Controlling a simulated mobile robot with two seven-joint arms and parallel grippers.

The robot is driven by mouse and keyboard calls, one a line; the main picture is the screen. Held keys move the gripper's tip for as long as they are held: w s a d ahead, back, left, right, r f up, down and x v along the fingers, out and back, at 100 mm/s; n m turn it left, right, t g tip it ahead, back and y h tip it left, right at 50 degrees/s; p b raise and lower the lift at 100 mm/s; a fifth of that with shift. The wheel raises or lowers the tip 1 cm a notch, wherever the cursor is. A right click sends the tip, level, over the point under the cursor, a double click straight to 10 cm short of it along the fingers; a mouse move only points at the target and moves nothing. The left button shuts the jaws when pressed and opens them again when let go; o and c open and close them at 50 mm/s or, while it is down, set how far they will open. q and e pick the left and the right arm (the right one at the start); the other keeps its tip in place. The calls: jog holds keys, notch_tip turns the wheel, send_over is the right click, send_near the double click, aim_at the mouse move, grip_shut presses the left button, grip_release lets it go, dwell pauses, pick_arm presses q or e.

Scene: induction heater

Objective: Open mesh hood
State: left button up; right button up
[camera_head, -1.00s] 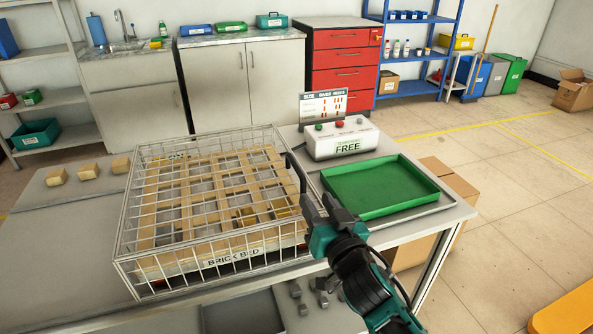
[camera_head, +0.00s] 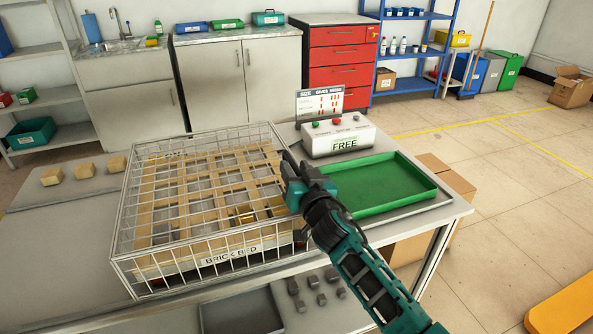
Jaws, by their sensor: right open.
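The mesh hood (camera_head: 190,262) is a wire cage sitting closed over the brick bed (camera_head: 152,270) on the table. Tan bricks in a grid show through its wires. My right gripper (camera_head: 286,163) is at the hood's right side, near its upper right edge. Its dark fingers are open and overlap the hood's side in the picture; I cannot tell whether they touch it. The gripper partly hides the hood's right side. My left gripper is not in view.
A control box (camera_head: 340,137) reading FREE stands behind my right gripper, with a size sign (camera_head: 318,102) behind it. A green tray (camera_head: 390,184) lies to the right. Grey blocks (camera_head: 314,283) lie at the front below.

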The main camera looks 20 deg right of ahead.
jog(key=shift+c, duration=0.2)
grip_shut()
jog(key=shift+a, duration=0.1)
dwell(0.4)
